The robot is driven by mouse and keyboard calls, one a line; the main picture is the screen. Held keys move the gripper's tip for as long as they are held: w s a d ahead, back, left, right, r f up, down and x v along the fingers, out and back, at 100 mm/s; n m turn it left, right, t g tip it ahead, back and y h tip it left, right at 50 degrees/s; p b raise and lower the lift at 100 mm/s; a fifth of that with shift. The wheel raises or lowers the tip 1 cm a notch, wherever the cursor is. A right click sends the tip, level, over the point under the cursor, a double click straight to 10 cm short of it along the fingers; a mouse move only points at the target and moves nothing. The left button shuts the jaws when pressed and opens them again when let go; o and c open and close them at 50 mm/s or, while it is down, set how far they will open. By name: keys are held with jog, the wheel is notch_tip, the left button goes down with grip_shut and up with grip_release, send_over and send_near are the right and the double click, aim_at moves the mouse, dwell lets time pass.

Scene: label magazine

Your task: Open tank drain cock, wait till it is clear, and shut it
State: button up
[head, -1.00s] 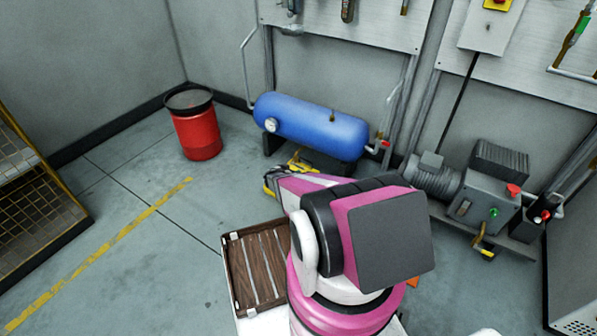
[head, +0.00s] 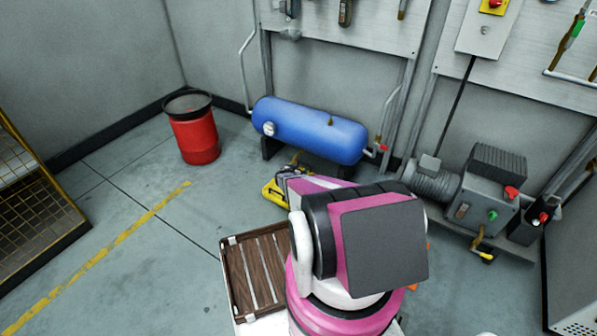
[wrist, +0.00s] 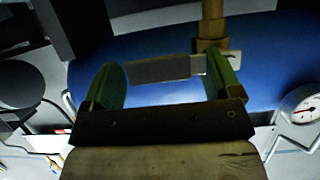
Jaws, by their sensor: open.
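The blue tank (head: 310,131) lies on its side by the back wall, with a round gauge (head: 269,128) at its left end. In the wrist view the tank (wrist: 150,80) fills the background. The brass drain cock (wrist: 210,38) shows there at the top, with a flat grey lever (wrist: 160,69) reaching left from it, crosswise to its brass stem. My gripper (wrist: 166,82) is open, with its green fingers on either side of the lever. I cannot tell whether they touch it. In the head view my arm partly hides the place below the tank. No outflow can be made out.
A red bin (head: 195,135) stands left of the tank. A grey motor unit (head: 470,190) stands to the right by the wall. A slatted wooden tray (head: 255,270) is beside my arm.

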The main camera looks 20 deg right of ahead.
jog(key=shift+c, duration=0.3)
jog(key=c, duration=1.2)
jog(key=shift+r, duration=0.1)
jog(key=n, duration=0.1)
jog(key=r+n+g+h, duration=0.1)
jog(key=w+r+n+g, duration=0.1)
jog(key=shift+a+r+n+h, duration=0.1)
jog(key=shift+a+n+h, duration=0.2)
jog(key=shift+a, duration=0.05)
jog(key=shift+w+a+r+n+g+h, duration=0.25)
jog(key=shift+r+n+h, duration=0.1)
jog(key=shift+n, duration=0.25)
jog(key=shift+w+a+r+n+g+h, duration=0.15)
jog(key=shift+w+r+n+h, duration=0.15)
jog(key=shift+n, duration=0.3)
jog(key=shift+w+a+r+n+g+h, duration=0.2)
jog(key=shift+n+h, duration=0.15)
jog(key=shift+n, duration=0.25)
jog(key=shift+w+a+r+n+g+h, duration=0.2)
jog(key=shift+n+h, duration=0.1)
jog(key=shift+n, duration=0.3)
